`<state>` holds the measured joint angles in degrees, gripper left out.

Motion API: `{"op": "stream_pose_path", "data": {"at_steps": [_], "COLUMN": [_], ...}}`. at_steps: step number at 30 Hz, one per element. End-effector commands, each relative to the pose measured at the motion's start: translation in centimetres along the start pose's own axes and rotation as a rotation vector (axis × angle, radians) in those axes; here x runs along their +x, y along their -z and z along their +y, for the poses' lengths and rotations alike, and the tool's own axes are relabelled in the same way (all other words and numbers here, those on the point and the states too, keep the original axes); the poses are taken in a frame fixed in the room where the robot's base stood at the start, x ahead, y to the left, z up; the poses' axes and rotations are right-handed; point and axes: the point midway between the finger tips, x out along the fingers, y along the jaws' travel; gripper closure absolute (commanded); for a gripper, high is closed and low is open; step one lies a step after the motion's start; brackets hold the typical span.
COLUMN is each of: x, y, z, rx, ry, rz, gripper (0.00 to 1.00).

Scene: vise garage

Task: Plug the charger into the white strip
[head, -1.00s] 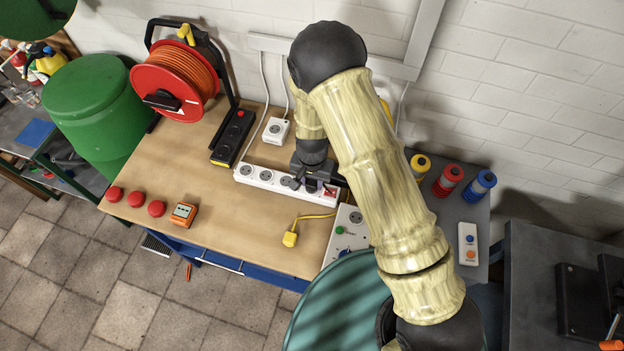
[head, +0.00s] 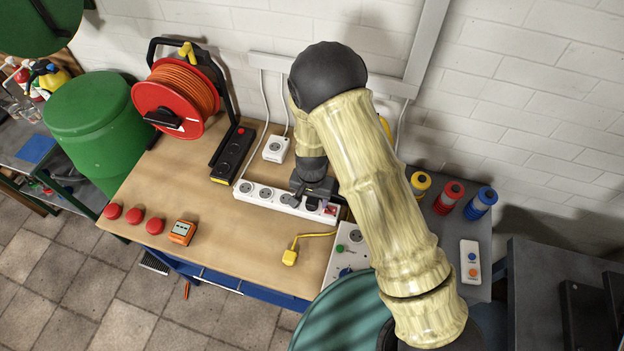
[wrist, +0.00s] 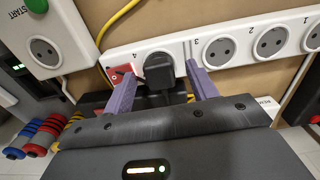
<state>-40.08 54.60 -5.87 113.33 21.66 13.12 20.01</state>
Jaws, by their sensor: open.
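The white strip (head: 258,197) lies along the back of the wooden bench, with a row of round sockets and a red switch (wrist: 122,74) at one end. The black charger (wrist: 158,70) sits at the socket beside the switch, marked 4; that socket's face is hidden behind it. My gripper (wrist: 160,72) is open, with one purple-grey finger on each side of the charger and gaps visible between. In the head view my gripper (head: 312,198) is over the switch end of the strip, partly covering it.
A black strip (head: 233,154), a white socket box (head: 276,149) and a red cable reel (head: 180,95) stand behind left. The front-left bench has free room.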

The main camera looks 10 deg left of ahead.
Motion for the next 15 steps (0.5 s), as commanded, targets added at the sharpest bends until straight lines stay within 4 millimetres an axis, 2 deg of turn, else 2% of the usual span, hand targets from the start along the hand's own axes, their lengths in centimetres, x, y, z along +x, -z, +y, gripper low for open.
{"op": "stream_pose_path", "data": {"at_steps": [5, 15], "x": [-2.1, -7.8], "y": [0.0, 0.0], "z": [0.0, -0.1], "rx": [0.0, -0.001], "ry": [0.002, 0.004], "rz": [0.003, 0.004], "gripper": [0.42, 0.42]}}
